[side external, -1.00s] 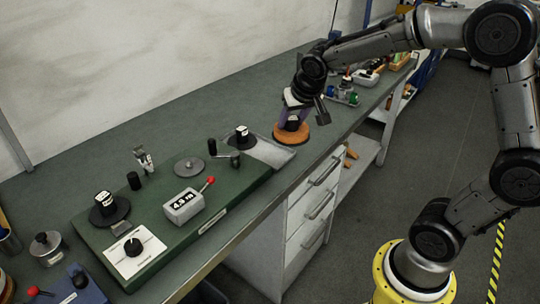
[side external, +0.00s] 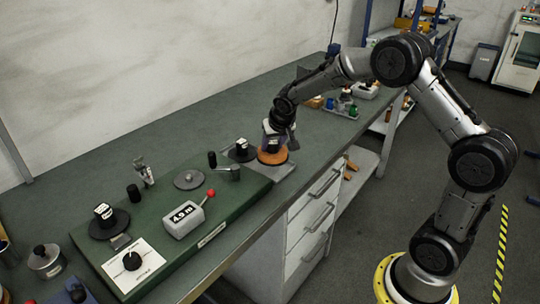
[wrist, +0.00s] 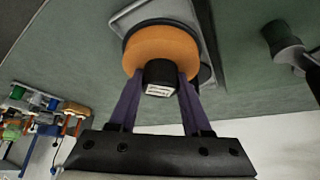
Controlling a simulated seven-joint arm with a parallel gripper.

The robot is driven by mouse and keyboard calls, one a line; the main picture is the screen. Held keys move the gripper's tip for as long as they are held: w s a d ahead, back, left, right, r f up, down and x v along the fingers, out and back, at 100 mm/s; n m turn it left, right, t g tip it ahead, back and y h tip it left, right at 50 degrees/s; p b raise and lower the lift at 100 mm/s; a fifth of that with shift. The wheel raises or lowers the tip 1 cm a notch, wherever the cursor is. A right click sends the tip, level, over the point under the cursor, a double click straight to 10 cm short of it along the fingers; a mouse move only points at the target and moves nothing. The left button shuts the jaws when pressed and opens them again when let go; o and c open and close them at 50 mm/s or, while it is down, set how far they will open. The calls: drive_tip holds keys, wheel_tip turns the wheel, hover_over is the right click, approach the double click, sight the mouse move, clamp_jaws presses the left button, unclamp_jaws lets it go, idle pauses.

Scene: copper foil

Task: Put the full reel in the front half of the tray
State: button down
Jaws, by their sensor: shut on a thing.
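The full reel (side external: 272,157) is an orange disc with a black labelled hub. My gripper (side external: 271,141) is shut on the hub from above; in the wrist view its two purple fingers (wrist: 158,85) flank the hub, and the orange winding (wrist: 150,45) shows beyond. The reel is level over the light grey tray (side external: 284,174), towards its right part in the side view. The tray's rim (wrist: 208,35) also shows in the wrist view. I cannot tell whether the reel touches the tray floor. A dark reel with a white-labelled hub (side external: 241,151) is just left of the held reel.
A green winding base (side external: 225,212) stands left of the tray, with a crank (side external: 228,173), a red-knobbed lever (side external: 211,193), a counter box and a dark reel (side external: 107,222). Small coloured parts (side external: 342,107) lie farther back. The bench's front edge is close to the tray.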

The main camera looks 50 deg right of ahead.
sight(270, 155)
drive_tip(key=shift+w+x, duration=0.2)
drive_tip(key=shift+x, duration=0.75)
drive_tip(key=shift+w+f, duration=0.1)
drive_tip(key=shift+f, duration=1.4)
drive_tip(key=shift+f, duration=0.2)
drive_tip(key=shift+c, duration=1.8)
unclamp_jaws()
drive_tip(key=shift+r, duration=0.1)
